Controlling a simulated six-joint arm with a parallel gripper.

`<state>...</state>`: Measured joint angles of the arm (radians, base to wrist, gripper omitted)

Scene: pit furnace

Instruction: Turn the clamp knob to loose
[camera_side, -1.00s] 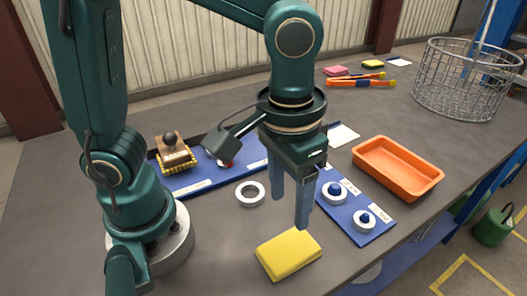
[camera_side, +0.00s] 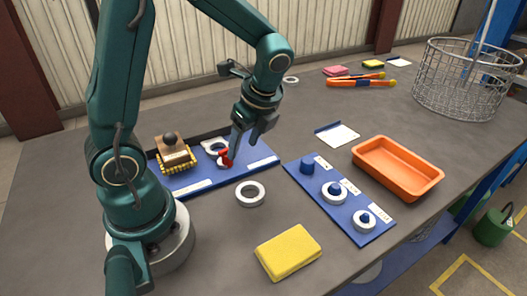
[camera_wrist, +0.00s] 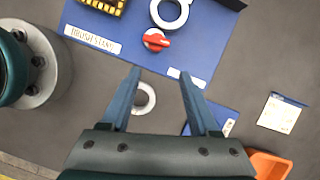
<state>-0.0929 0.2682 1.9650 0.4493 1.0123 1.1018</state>
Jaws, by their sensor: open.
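The red clamp knob (camera_side: 226,158) sits on the blue board (camera_side: 246,163) beside a white ring-shaped piece (camera_side: 212,147). My gripper (camera_side: 246,148) is open and empty, tilted, above and close to the knob; part of the knob area is hidden by a finger in the side view. The wrist view shows both fingers of my gripper (camera_wrist: 160,72) apart, with no contact on the knob visible.
A brush (camera_side: 172,150) stands at the board's left end. A loose white ring (camera_side: 250,194) and a yellow sponge (camera_side: 289,252) lie in front. A blue peg board (camera_side: 330,201) and orange tray (camera_side: 398,168) are right. A wire basket (camera_side: 466,80) stands at the back right.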

